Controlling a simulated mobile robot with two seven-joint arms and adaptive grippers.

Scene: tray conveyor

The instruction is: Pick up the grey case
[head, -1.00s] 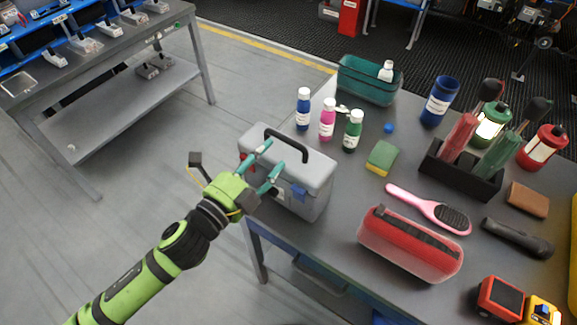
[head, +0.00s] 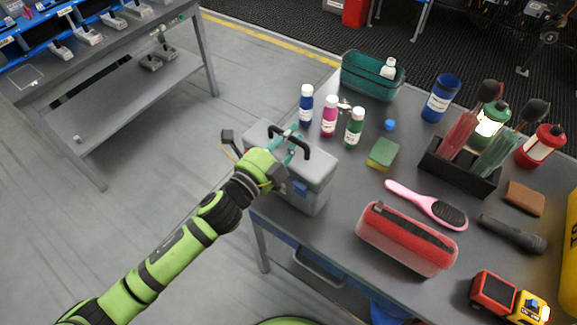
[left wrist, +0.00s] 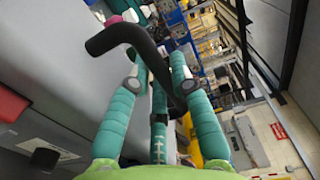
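The grey case (head: 316,187) stands upright at the table's left corner, with a blue latch on its front and a black arched handle (head: 303,148) on top. My left gripper (head: 292,143) is at the handle, above the lid. In the left wrist view the case (left wrist: 55,75) fills the left side, and the handle (left wrist: 128,38) runs between my teal fingers (left wrist: 160,70). The fingers are spread, with gaps between them, and do not look closed on the handle. Part of the case's lid is hidden behind the gripper in the head view. My right gripper is not in view.
Blue, pink and green-labelled bottles (head: 329,116) stand just behind the case. A sponge (head: 382,153), a hairbrush (head: 430,205) and a red pouch (head: 405,240) lie to its right. A teal bin (head: 365,80) is at the back. Floor is open left of the table.

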